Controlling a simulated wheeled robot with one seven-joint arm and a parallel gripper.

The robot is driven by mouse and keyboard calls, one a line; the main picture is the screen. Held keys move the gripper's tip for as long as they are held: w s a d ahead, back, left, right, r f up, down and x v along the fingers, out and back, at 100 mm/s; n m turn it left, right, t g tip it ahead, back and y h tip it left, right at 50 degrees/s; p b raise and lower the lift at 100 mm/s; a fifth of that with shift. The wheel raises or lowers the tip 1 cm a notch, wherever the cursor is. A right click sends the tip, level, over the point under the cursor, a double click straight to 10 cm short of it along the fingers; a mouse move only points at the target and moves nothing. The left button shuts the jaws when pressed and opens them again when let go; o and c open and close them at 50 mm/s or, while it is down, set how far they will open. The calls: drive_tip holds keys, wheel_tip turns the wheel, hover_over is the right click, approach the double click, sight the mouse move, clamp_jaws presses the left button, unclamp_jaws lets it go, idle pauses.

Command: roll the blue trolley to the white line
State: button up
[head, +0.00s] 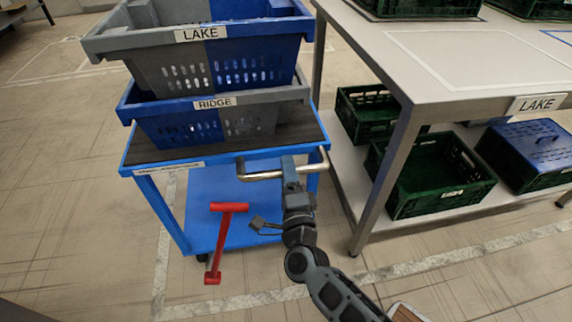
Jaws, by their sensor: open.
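The blue trolley (213,186) stands upright on the floor, left of the table. Its bent metal push handle (262,177) sticks out from its near top edge. My gripper (290,163) is open at this handle, its fingers overlapping the bar in the picture; I cannot tell whether they touch it. A pale, worn white line (235,302) runs along the floor just in front of the trolley and continues to the right. Another pale line (163,265) runs beside the trolley's left side. I cannot tell which line the task means.
Two stacked grey-and-blue crates, LAKE (200,35) above RIDGE (215,103), ride on the trolley. A red T-shaped bar (226,240) shows at its lower front. The LAKE table (430,75), with green crates (430,200) below, stands close right. Floor at left is clear.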

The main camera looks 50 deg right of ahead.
drive_tip(key=shift+x, duration=1.2)
clamp_jaws()
drive_tip(key=shift+f, duration=0.1)
